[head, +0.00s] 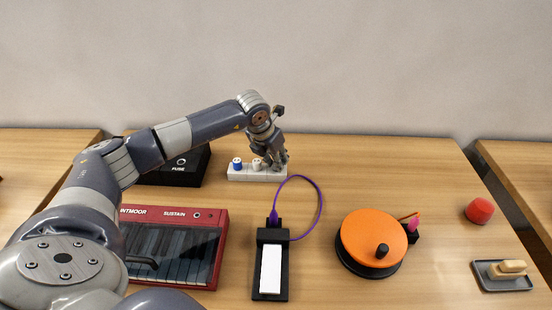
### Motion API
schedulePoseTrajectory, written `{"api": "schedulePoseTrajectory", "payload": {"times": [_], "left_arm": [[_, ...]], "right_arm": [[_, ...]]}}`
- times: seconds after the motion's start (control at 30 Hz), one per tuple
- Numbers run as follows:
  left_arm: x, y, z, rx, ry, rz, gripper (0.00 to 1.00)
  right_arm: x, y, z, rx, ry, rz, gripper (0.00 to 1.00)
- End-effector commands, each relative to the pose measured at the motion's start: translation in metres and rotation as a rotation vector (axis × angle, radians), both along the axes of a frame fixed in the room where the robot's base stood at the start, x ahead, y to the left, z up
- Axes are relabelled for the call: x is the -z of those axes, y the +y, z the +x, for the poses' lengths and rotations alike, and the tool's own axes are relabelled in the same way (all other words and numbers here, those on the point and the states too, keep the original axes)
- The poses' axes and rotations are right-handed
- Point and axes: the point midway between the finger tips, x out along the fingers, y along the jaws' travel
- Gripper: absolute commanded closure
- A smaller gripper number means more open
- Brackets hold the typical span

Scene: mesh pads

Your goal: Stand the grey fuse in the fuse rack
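The fuse rack (245,175) is a low white block near the back of the table. A blue-topped fuse (237,163) and a whitish fuse (256,163) stand in its left and middle parts. My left gripper (279,161) points down over the rack's right end, its fingers close to the top of the block. The fingers hide that end, and I cannot make out the grey fuse or whether the fingers are shut on it. My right gripper is not in view.
In front are a red keyboard (219,240), a black device with a purple cable (321,205), and an orange turntable (365,235). A red knob (480,210) and small tray (489,284) lie right.

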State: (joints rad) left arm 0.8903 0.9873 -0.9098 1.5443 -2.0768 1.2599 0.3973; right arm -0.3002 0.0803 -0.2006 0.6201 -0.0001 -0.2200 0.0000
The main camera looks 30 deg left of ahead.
Motion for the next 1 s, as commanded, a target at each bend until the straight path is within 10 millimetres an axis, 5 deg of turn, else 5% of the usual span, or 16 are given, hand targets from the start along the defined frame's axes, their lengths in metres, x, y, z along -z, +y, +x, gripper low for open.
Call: {"api": "schedulePoseTrajectory", "payload": {"times": [0.13, 0.17, 0.23, 0.77, 1.0], "left_arm": [[0.005, 0.0, 0.0, 0.0, 0.0, 0.0, 0.94], [0.003, 0.0, 0.0, 0.0, -0.001, 0.0, 0.71], [0.003, 0.0, 0.0, 0.0, 0.0, 0.0, 0.55], [0.002, 0.0, 0.0, 0.0, 0.0, 0.0, 0.55], [-0.022, 0.0, 0.0, 0.0, -0.001, 0.001, 0.55]], "right_arm": [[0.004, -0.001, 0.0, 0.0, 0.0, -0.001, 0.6], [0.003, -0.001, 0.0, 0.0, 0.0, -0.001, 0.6], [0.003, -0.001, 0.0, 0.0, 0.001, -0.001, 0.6], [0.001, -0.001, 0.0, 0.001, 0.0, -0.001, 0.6], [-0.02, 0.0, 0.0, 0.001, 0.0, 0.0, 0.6]]}}
